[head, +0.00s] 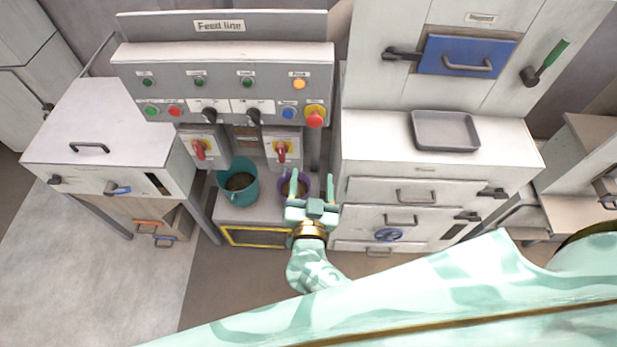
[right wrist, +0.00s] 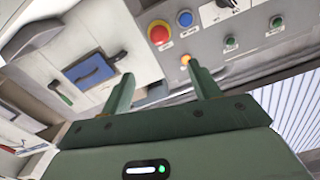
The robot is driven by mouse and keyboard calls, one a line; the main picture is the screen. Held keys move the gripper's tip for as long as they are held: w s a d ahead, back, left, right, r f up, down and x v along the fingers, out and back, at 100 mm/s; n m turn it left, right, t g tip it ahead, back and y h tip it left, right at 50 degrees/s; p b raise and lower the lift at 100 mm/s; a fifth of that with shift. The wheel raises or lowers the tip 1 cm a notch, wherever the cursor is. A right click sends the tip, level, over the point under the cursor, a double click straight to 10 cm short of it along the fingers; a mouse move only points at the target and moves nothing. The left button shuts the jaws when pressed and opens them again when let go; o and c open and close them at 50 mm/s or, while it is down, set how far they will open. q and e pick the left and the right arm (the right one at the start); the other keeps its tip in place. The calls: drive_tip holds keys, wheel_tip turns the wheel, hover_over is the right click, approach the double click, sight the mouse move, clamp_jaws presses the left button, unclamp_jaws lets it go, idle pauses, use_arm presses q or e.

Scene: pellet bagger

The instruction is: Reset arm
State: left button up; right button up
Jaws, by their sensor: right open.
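My right gripper (head: 311,187) is open and empty, held in front of the feed line machine below its control panel. It also shows in the right wrist view (right wrist: 163,85), with its two green fingers apart and nothing between them. In the head view its fingers partly cover a purple bucket (head: 285,187). The control panel (head: 225,80) carries the sign "Feed line", several buttons and black switches. An amber light (head: 299,83) and a red stop button on yellow (head: 315,115) are at its right end. My left gripper is not in view.
A teal bucket (head: 238,182) with dark contents stands left of the purple one. Two red-handled switches (head: 200,150) are above the buckets. A grey tray (head: 445,130) lies on the right cabinet (head: 385,155). A white table unit (head: 110,125) stands at the left.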

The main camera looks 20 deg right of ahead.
drive_tip(key=s+a+f+n+y+b, duration=0.1)
drive_tip(key=a+f+n+y, duration=0.45)
drive_tip(key=f+y, duration=0.3)
drive_tip(key=s+d+f+n+g+y+b, duration=0.1)
drive_tip(key=s+f+g+b, duration=0.3)
drive_tip(key=f, duration=0.7)
drive_tip(key=s+d+f+n+g+y+b, duration=0.1)
drive_tip(key=s+f+n+g+b, duration=0.15)
drive_tip(key=s+f, duration=0.6)
use_arm(q)
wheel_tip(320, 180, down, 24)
drive_tip(key=b, duration=1.7)
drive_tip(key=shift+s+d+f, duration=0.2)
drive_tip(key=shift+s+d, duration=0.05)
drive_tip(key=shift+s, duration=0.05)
use_arm(e)
drive_tip(key=s+d+f+g+h, duration=0.1)
drive_tip(key=s+d+f+g, duration=0.2)
drive_tip(key=s+d+f, duration=0.2)
drive_tip(key=s+d+f+n+g+h, duration=0.1)
drive_tip(key=s+d+f, duration=0.4)
drive_tip(key=s+f, duration=0.6)
drive_tip(key=s+d+f+g+h, duration=0.2)
drive_tip(key=s+d+f+g, duration=0.3)
drive_tip(key=f, duration=1.1)
drive_tip(key=s+d, duration=0.1)
drive_tip(key=s, duration=0.2)
drive_tip(key=shift+f+g, duration=0.2)
drive_tip(key=shift+g, duration=0.15)
